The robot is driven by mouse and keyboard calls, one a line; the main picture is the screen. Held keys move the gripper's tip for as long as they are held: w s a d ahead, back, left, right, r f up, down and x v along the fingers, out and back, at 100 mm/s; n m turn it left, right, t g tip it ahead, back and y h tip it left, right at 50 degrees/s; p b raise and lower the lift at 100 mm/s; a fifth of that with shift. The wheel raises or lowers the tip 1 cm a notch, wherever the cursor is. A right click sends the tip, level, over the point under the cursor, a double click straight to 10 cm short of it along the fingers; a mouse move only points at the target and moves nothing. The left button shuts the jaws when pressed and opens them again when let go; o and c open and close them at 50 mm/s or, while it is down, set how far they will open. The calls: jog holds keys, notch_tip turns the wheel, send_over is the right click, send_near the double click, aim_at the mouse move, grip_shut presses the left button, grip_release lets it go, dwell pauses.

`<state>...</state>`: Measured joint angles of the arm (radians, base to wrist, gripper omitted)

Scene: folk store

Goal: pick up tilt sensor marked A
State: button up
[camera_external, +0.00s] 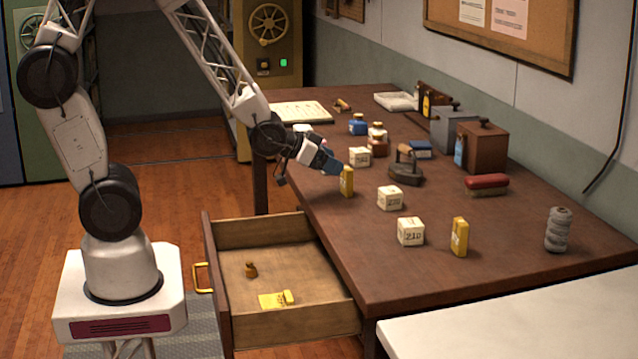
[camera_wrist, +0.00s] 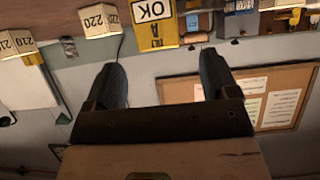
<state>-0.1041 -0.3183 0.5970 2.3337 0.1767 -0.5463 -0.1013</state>
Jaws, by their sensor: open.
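A yellow upright block (camera_external: 346,181), which seems to be the tilt sensor, stands near the left edge of the brown table. In the wrist view it shows at the top centre (camera_wrist: 168,36), with a white "OK" label and dark lettering that seems to include an A. My gripper (camera_external: 332,166) is tilted down at its upper left, very close to its top; I cannot tell whether they touch. In the wrist view my gripper (camera_wrist: 160,75) is open, with nothing between its two fingers. A second, similar yellow block (camera_external: 460,238) stands at the front right; its marking is too small to read.
White numbered cubes (camera_external: 390,198) stand near the yellow blocks. A dark iron (camera_external: 406,168), a red brush (camera_external: 487,184) and a grey spool (camera_external: 558,230) are further right. An open drawer (camera_external: 230,232) juts out left of the table, below my gripper.

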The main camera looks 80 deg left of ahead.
aim_at(346, 167)
jog(key=shift+x, duration=2.55)
jog(key=c, duration=1)
jog(key=shift+r, duration=0.1)
